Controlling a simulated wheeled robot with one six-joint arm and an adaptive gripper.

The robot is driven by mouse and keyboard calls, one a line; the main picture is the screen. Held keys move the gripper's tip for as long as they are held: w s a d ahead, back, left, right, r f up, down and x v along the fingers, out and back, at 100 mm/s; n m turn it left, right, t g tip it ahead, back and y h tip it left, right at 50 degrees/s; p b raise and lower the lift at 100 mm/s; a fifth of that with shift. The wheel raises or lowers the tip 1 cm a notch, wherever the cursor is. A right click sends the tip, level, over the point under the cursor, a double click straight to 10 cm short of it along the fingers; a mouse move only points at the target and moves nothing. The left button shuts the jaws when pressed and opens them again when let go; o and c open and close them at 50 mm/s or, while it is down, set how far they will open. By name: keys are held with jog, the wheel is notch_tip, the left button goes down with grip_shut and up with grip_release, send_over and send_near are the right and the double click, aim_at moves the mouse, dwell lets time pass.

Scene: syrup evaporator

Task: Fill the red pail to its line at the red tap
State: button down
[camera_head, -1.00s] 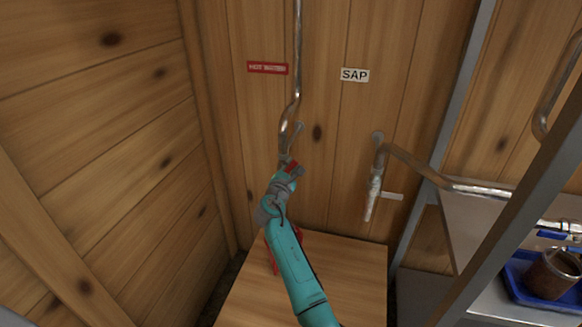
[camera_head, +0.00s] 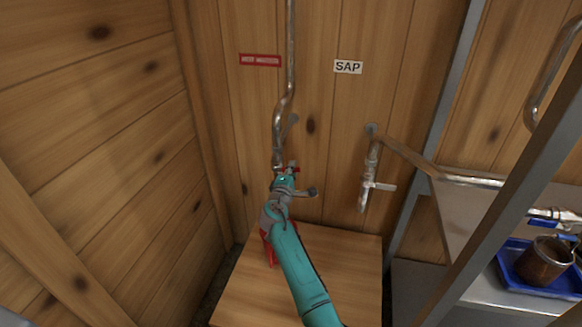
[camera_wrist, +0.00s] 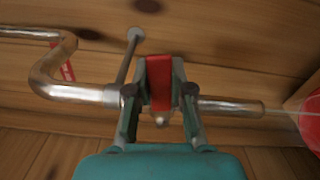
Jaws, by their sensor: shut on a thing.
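My gripper (camera_wrist: 159,98) is shut on the red lever (camera_wrist: 160,82) of the red tap, which stands between the two fingers in the wrist view. The tap's metal pipe (camera_wrist: 230,105) runs sideways behind the fingers. A thin pale stream (camera_wrist: 282,111) leaves the spout end toward the red pail (camera_wrist: 312,118) at the right edge. In the head view the pail (camera_head: 266,248) stands on the wooden stand below the tap, largely hidden by my arm. Its line and water level are not visible. My gripper (camera_head: 285,183) is at the tap's lower pipe there.
The sap tap (camera_head: 368,180) hangs to the right under a SAP sign (camera_head: 348,67). A red sign (camera_head: 260,60) is left of the pipe. The wooden stand (camera_head: 340,265) is bare at right. A blue tray (camera_head: 515,262) with a brown pot (camera_head: 544,261) sits on the metal shelf.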

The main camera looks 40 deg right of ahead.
jog(key=shift+f+m, duration=0.65)
jog(key=shift+m, duration=0.35)
jog(key=shift+s, duration=0.1)
jog(key=c, duration=1)
grip_release()
jog(key=v, duration=1.2)
jog(key=shift+f, duration=0.1)
